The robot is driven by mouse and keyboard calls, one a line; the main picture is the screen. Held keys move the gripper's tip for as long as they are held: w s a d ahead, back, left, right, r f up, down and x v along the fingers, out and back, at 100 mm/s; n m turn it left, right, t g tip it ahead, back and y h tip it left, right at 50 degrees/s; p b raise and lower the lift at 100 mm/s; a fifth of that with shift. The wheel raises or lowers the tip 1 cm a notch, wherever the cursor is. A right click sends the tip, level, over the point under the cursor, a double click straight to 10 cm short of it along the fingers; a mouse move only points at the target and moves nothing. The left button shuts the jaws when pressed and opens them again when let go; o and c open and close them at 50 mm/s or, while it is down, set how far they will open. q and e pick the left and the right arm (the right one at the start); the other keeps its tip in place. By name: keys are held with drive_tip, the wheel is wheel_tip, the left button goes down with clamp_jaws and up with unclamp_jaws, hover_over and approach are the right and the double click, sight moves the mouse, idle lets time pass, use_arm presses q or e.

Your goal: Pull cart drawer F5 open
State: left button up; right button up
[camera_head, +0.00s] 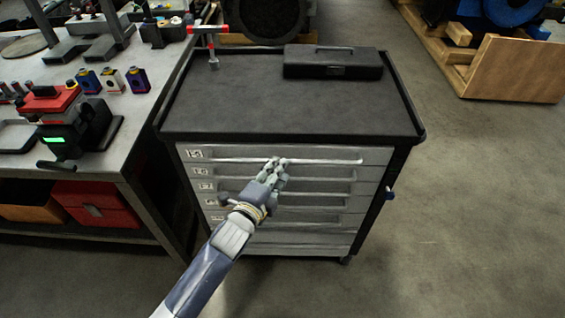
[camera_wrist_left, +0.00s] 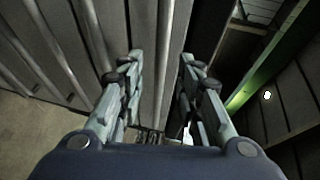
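The tool cart (camera_head: 290,95) has a stack of grey drawers, each with a long handle bar and a small label at its left. The labels are too small for me to read, so I cannot tell which drawer is F5. All drawers look closed. My left gripper (camera_head: 277,166) is at the middle of the top drawer's handle (camera_head: 225,160), hiding part of the drawers below. In the left wrist view my gripper (camera_wrist_left: 158,65) has its two fingers apart, with a pale bar between them. I cannot tell whether they touch it. My right gripper is in neither view.
A black case (camera_head: 333,62) lies on the cart top, and a red-handled clamp-like tool (camera_head: 210,45) is at its back left corner. A workbench (camera_head: 120,150) stands close on the left. A wooden crate (camera_head: 510,70) is at the back right. The floor in front is clear.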

use_arm(q)
drive_tip(key=shift+x, duration=1.85)
drive_tip(key=shift+s, duration=0.1)
clamp_jaws()
